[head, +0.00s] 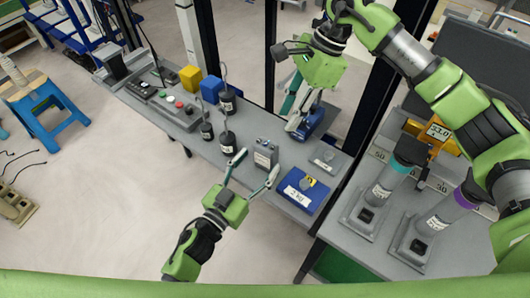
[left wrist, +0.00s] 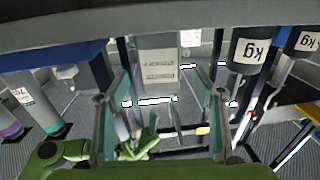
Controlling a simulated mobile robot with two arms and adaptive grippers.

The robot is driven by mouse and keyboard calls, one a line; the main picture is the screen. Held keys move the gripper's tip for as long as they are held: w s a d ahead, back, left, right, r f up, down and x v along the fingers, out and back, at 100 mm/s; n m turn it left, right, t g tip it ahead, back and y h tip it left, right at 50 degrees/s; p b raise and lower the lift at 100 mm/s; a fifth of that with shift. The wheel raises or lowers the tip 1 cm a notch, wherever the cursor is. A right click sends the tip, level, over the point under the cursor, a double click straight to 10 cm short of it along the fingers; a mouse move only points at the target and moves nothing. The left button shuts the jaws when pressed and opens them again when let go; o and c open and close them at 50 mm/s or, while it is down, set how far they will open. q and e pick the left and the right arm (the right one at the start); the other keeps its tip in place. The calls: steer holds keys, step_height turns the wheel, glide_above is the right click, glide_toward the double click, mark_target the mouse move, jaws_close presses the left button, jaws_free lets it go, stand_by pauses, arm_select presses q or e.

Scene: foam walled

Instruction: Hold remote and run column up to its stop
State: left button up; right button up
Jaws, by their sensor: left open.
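A small upright grey box (head: 265,153) with a pale label and small controls on top stands on the grey bench; I take it for the remote, but cannot be sure. In the left wrist view its labelled grey face (left wrist: 158,62) is beyond and between my fingers. My left gripper (head: 256,167) is open and empty, its fingers pointing at the box from the near side, with no clear contact. In the left wrist view its fingers (left wrist: 162,82) are wide apart. My right gripper (head: 289,119) hangs above the bench behind the box, its fingers apart, nothing seen between them. I cannot identify the column.
Dark weights (head: 228,142) stand left of the box. A blue tray (head: 301,192) lies to its right and a blue object (head: 309,124) behind it. A button panel (head: 176,108) is further left. Two grey stands (head: 409,246) occupy the right bench. Floor in front is clear.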

mark_target(262, 158)
arm_select(q)
steer(key=x, duration=0.5)
steer(key=shift+s, duration=0.1)
steer(key=c, duration=1.3)
arm_select(e)
jaws_close()
